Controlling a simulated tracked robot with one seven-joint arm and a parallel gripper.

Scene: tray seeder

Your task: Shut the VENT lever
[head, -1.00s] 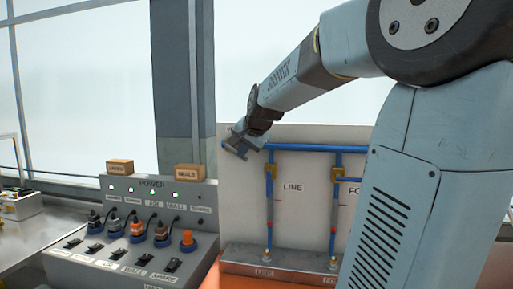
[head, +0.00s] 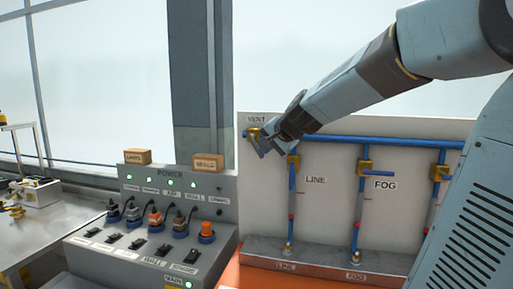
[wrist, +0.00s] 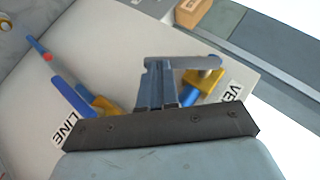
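The VENT valve (head: 254,133), a yellow body under the VENT label, sits at the upper left of the white pipe panel. It also shows in the wrist view (wrist: 205,78), just right of the fingers.
A blue pipe (head: 345,142) runs along the panel. The LINE valve (head: 293,162) and FOG valve (head: 364,166) stand to the right, with blue levers. The POWER box (head: 170,205) with plugs and switches is at lower left, carrying two small cardboard boxes (head: 138,156) (head: 208,162).

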